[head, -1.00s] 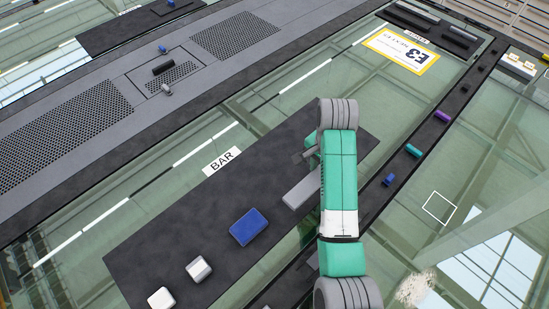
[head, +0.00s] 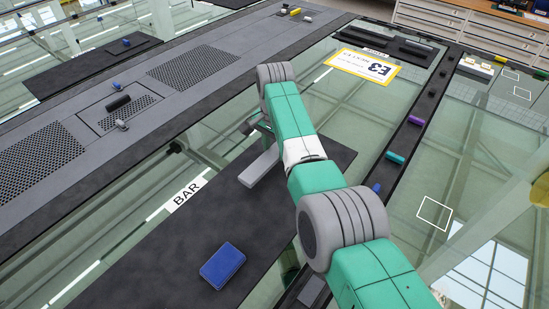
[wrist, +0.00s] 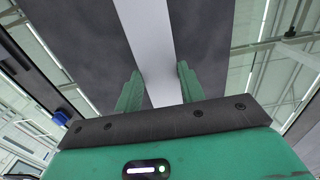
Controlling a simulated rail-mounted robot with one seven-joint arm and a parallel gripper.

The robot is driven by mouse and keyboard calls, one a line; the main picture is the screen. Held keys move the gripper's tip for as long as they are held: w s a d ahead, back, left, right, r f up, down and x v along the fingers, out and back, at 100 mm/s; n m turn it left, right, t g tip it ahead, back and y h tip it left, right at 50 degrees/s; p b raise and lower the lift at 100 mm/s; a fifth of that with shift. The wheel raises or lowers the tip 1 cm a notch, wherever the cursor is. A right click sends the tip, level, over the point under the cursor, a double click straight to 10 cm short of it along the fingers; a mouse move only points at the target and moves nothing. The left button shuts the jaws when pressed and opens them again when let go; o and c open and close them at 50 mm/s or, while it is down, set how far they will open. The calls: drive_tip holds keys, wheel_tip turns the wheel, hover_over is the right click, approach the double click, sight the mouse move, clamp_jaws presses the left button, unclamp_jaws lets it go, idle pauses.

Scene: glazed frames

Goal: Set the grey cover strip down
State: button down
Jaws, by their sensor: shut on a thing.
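The grey cover strip (head: 262,166) shows as a pale flat bar over the far part of the dark mat (head: 150,262) in the head view. In the wrist view the strip (wrist: 148,35) runs away from me between two green fingers. My gripper (wrist: 160,78) is shut on the strip. In the head view my own arm hides most of the gripper and part of the strip. I cannot tell whether the strip touches the mat or hangs just above it.
A blue block (head: 222,265) lies on the nearer part of the mat. A BAR label (head: 186,195) sits by the mat's left edge. A dark rail with a teal piece (head: 395,157) and a purple piece (head: 415,120) runs along the right. The mat between block and strip looks clear.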

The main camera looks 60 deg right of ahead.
sight(274, 151)
wheel_tip(274, 151, down, 4)
drive_tip(key=shift+r+b, duration=0.15)
drive_tip(key=shift+b, duration=0.55)
drive_tip(key=shift+r, duration=0.1)
drive_tip(key=c, duration=0.9)
unclamp_jaws()
drive_tip(key=shift+o, duration=0.2)
wheel_tip(274, 151, up, 12)
drive_tip(key=p, duration=0.3)
